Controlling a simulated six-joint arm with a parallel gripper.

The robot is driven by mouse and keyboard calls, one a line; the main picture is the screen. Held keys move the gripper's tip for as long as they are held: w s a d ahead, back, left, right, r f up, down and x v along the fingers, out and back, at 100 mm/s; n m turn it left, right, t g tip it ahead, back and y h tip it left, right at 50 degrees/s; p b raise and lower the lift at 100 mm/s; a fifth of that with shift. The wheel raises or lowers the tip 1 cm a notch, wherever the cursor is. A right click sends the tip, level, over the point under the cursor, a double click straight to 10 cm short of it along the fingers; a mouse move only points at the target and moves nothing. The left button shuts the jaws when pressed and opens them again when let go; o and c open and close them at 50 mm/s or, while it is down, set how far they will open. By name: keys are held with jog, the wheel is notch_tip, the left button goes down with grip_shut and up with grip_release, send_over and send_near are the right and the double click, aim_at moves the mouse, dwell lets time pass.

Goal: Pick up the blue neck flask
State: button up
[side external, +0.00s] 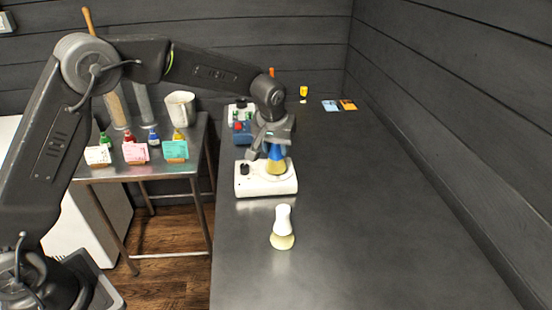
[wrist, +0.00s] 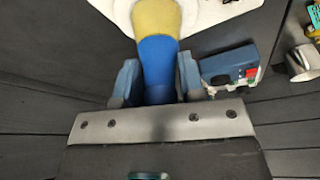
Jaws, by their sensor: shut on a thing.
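The blue neck flask (wrist: 157,58) shows in the wrist view between my two jaws, its blue neck toward me and its yellowish body beyond. My gripper (wrist: 156,80) is shut on the blue neck. In the side external view the flask (side external: 275,165) stands upright at the white plate device (side external: 266,189), with my gripper (side external: 275,148) over its neck from above. Whether its base touches the plate I cannot tell. The top of the neck is hidden by my gripper.
A white-necked flask (side external: 282,226) stands on the dark counter (side external: 370,230) in front. A blue device with a red knob (side external: 241,130) is behind the white one. A side table (side external: 160,172) at left holds small bottles and cards. The counter's right side is clear.

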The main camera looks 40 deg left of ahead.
jog(key=shift+c, duration=0.6)
jog(key=shift+r, duration=0.15)
jog(key=shift+r, duration=0.25)
notch_tip(320, 180, up, 4)
jog(key=shift+f, duration=0.2)
jog(key=s+a+r, duration=0.5)
jog(key=a+r, duration=0.2)
jog(key=a, duration=0.4)
jog(key=s+d+f, duration=0.1)
jog(key=s+f, duration=0.1)
jog(key=s, duration=0.4)
jog(key=s+d+f, duration=0.2)
jog(key=s+f, duration=0.1)
jog(key=s, duration=0.3)
jog(key=shift+w+d+f, duration=0.5)
jog(key=shift+d+f, duration=1.3)
jog(key=shift+d, duration=0.05)
jog(key=shift+w+d+f, duration=0.55)
jog(key=shift+d+f, duration=1.25)
jog(key=shift+d, duration=0.05)
jog(key=shift+w+d+f, duration=0.5)
jog(key=shift+d+f, duration=1.3)
jog(key=shift+d, duration=0.05)
